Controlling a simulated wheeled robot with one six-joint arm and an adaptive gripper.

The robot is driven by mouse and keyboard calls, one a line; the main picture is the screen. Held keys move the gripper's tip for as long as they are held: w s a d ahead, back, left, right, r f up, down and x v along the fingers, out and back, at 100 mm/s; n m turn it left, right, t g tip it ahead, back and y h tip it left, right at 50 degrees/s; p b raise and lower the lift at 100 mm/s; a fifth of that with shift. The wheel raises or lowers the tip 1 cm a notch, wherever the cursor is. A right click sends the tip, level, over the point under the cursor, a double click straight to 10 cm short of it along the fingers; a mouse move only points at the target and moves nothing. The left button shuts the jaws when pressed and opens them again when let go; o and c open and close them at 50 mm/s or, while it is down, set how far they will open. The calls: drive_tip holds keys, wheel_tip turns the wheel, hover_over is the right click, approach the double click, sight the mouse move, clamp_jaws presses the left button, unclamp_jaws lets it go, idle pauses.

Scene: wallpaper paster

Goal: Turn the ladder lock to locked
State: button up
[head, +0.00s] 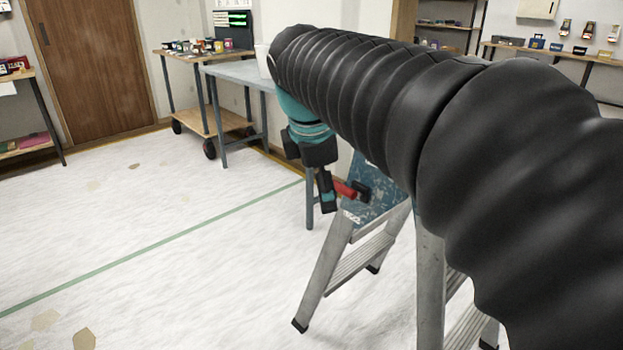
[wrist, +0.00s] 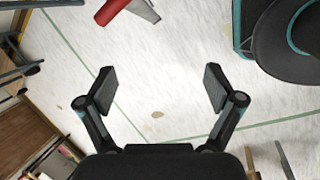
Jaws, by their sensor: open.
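The ladder lock shows as a red lever (head: 345,189) with a dark block at its right end, by the blue top (head: 366,208) of a grey stepladder. In the head view my gripper (head: 328,197) hangs just left of the lever and partly overlaps it; I cannot tell whether they touch. In the wrist view my gripper (wrist: 159,90) is open, with only floor seen between its fingers. A red piece (wrist: 122,8) with a grey end is cut off at the top edge there, beyond the fingers, and looks like the lever. Which way the lock is set is unclear.
My arm hides much of the ladder in the head view. A grey-blue table (head: 238,74) stands behind, with a wheeled cart (head: 190,51) to its left. The white floor (head: 150,230) at left is clear. A wooden door (head: 92,60) is at the back.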

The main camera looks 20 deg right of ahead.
sight(341, 187)
drive_tip(key=w+d+r+n+g+h, duration=0.1)
drive_tip(key=w+d+r+n, duration=0.3)
drive_tip(key=w+n, duration=0.25)
drive_tip(key=shift+h, duration=0.3)
drive_tip(key=x, duration=0.4)
drive_tip(key=b+x, duration=0.1)
drive_tip(key=x, duration=0.8)
drive_tip(key=shift+s+a+f+b, duration=0.1)
drive_tip(key=shift+s+a+b, duration=0.1)
drive_tip(key=shift+s+b, duration=0.15)
drive_tip(key=c, duration=1.2)
drive_tip(key=shift+o, duration=0.2)
